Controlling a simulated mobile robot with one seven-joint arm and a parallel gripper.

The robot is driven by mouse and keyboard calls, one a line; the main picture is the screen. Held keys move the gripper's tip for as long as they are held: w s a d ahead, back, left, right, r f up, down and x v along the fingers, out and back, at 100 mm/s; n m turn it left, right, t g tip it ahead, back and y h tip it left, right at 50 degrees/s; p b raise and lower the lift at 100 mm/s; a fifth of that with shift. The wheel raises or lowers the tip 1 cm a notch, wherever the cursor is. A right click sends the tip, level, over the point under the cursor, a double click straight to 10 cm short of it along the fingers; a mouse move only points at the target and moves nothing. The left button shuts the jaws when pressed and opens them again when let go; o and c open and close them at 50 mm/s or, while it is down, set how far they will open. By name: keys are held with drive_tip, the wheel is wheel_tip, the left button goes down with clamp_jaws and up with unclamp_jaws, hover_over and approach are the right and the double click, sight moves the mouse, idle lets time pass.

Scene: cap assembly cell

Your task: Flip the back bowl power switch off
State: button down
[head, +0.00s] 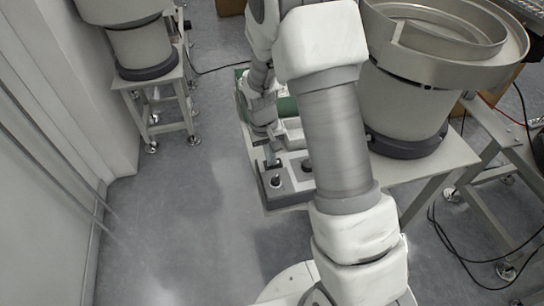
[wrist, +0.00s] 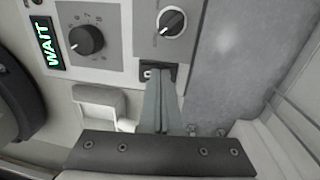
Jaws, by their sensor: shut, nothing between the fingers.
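A grey control box (wrist: 120,58) carries a black power switch (wrist: 150,73) near its edge, seen in the wrist view. My gripper (wrist: 162,82) is shut and empty, with its fingertips right at this switch. The fingers hide part of the switch; I cannot tell whether they touch it or which way it is set. In the head view, my gripper (head: 272,161) is over the control box (head: 290,190), which sits on a stand beside a large bowl feeder (head: 415,95). I cannot tell from the pictures whether this is the back bowl.
A pale block (wrist: 97,101) is beside the fingers. Another bowl feeder (head: 140,45) stands upper left. The floor (head: 180,220) left of the stand is clear.

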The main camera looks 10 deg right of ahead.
drive_tip(key=shift+r+p, duration=0.4)
drive_tip(key=shift+r, duration=0.2)
wheel_tip(320, 180, up, 13)
drive_tip(key=a+p, duration=0.1)
drive_tip(key=p, duration=0.2)
drive_tip(key=shift+a+f, duration=0.15)
drive_tip(key=shift+a, duration=0.2)
